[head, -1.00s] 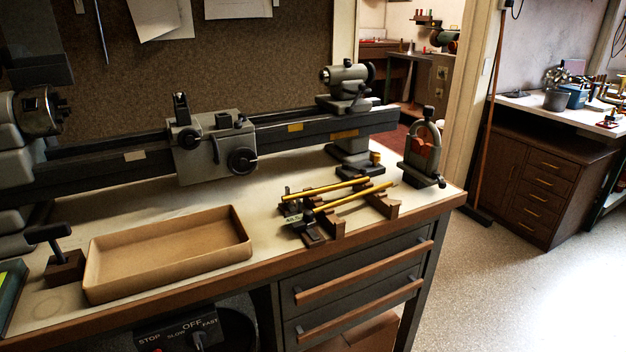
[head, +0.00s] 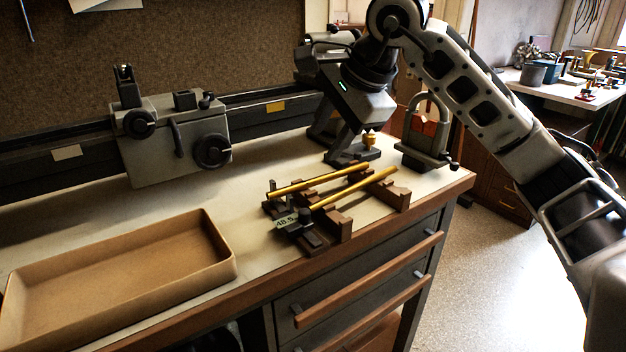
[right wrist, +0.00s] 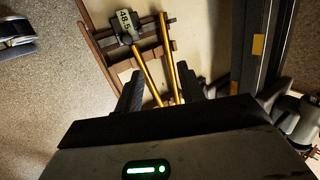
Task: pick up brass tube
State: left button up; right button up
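Two brass tubes lie side by side across a dark wooden rack on the bench, the back one (head: 318,181) and the front one (head: 355,188). The right wrist view shows them too, one at left (right wrist: 147,73) and one at right (right wrist: 171,55). A small gauge reading 48.5 (head: 288,222) sits at the rack's near left end. My right gripper (head: 337,143) is above the bench behind the tubes' right ends, pointing down. In the right wrist view its fingers (right wrist: 166,90) are apart, with the tubes' ends visible between them; I see no contact. My left gripper is out of view.
An empty tan tray (head: 215,276) stands on the bench at left. A grey lathe carriage (head: 180,145) is behind it. A grey stand with a red part (head: 426,140) is close right of my right gripper. Bare bench lies between tray and rack.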

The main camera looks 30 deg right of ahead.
jog(key=d+r+h, duration=0.1)
jog(key=d, duration=0.1)
jog(key=b, duration=0.1)
send_near(316, 179)
notch_tip(316, 179, down, 2)
jog(key=shift+w+x, duration=0.15)
jog(key=shift+x, duration=1.35)
jog(key=shift+w+x, duration=0.15)
jog(key=shift+x, duration=1.4)
jog(key=shift+a+r, duration=0.1)
jog(key=shift+r, duration=0.15)
grip_shut()
